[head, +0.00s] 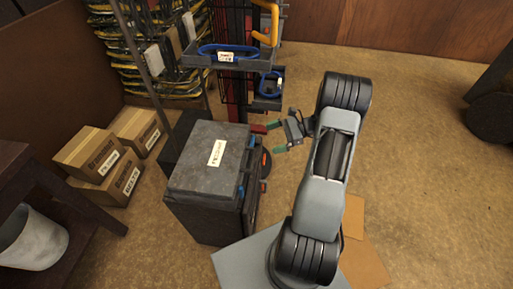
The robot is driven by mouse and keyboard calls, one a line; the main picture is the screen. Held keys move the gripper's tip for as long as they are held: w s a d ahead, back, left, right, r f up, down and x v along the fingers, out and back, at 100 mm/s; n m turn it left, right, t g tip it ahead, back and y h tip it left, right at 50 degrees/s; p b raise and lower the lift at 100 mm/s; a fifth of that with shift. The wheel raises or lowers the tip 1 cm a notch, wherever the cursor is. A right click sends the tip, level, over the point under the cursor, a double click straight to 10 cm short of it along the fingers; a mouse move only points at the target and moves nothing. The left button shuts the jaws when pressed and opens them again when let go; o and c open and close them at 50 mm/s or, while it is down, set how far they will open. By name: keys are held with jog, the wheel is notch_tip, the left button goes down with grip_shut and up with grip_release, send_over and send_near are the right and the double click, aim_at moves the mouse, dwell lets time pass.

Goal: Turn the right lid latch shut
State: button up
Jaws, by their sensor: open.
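A dark grey box (205,215) with a flat closed lid (195,160) stands left of my arm. The lid bears a white label with small print. On its right side there are two blue parts (242,191), the other one near the far corner. A red tab (258,129) sticks out by the far right corner, and a smaller red tab (263,187) is nearer. I cannot tell which of these is the right latch or how it is turned. My gripper (276,138) has green fingertips, is open and empty, and is close to the right of the far red tab.
Cardboard boxes (105,165) lie at left, with a dark table (60,200) and a white bucket (35,240) in front.

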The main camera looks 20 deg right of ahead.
jog(key=d+f+m+t+y+b, duration=0.1)
jog(key=d+f+m+t, duration=0.45)
jog(key=d+f, duration=0.2)
send_near(252, 142)
jog(key=x, duration=0.5)
jog(key=f+x, duration=0.1)
jog(key=x, duration=0.2)
jog(key=shift+w, duration=0.55)
jog(key=shift+d, duration=0.1)
jog(key=shift+c, duration=0.2)
jog(key=shift+f, duration=0.1)
jog(key=c, duration=0.9)
